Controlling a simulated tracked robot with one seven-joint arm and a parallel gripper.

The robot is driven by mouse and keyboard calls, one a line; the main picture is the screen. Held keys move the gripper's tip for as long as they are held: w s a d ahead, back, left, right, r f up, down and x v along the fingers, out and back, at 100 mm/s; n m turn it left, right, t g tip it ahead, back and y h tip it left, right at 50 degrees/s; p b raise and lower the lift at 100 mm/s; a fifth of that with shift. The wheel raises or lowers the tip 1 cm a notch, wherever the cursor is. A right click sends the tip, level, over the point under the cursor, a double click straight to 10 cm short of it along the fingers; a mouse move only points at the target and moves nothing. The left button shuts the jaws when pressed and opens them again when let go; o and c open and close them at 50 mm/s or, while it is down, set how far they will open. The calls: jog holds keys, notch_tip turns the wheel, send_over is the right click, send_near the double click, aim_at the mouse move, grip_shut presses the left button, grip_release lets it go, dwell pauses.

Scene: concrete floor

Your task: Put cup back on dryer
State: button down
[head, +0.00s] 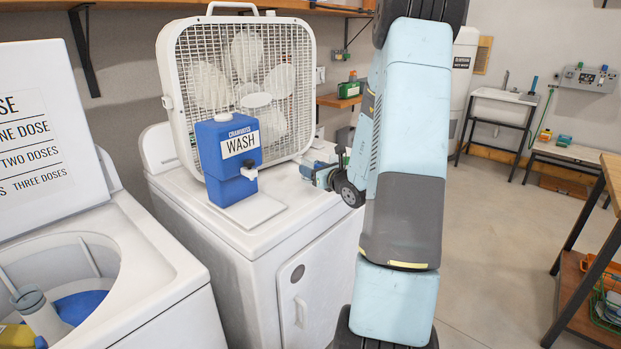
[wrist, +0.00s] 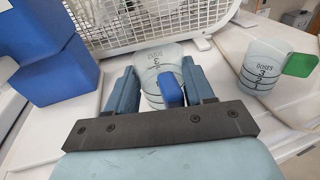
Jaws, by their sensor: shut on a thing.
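In the wrist view, a clear dosing cup (wrist: 153,66) with dark markings and a blue handle (wrist: 170,90) sits between the fingers of my gripper (wrist: 160,76). The gripper is shut on this blue-handled cup. In the head view my gripper (head: 318,173) is over the right part of the white dryer top (head: 235,222), right of the blue wash jug; I cannot make out the cup there. Whether the cup's base touches the dryer is not clear. A second clear cup (wrist: 256,70) with a green handle stands to the right in the wrist view.
A white box fan (head: 245,85) stands at the back of the dryer. A blue wash jug (head: 228,160) stands before it on a white mat (head: 262,207). An open washer (head: 175,285) is at left. The concrete floor at right is mostly clear.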

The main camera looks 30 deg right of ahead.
jog(key=shift+w+f, duration=0.2)
notch_tip(320, 180, down, 2)
jog(key=shift+w, duration=0.1)
jog(key=shift+a+f, duration=0.1)
jog(key=shift+f, duration=0.45)
jog(key=shift+f, duration=0.1)
jog(key=shift+c, duration=2.1)
grip_release()
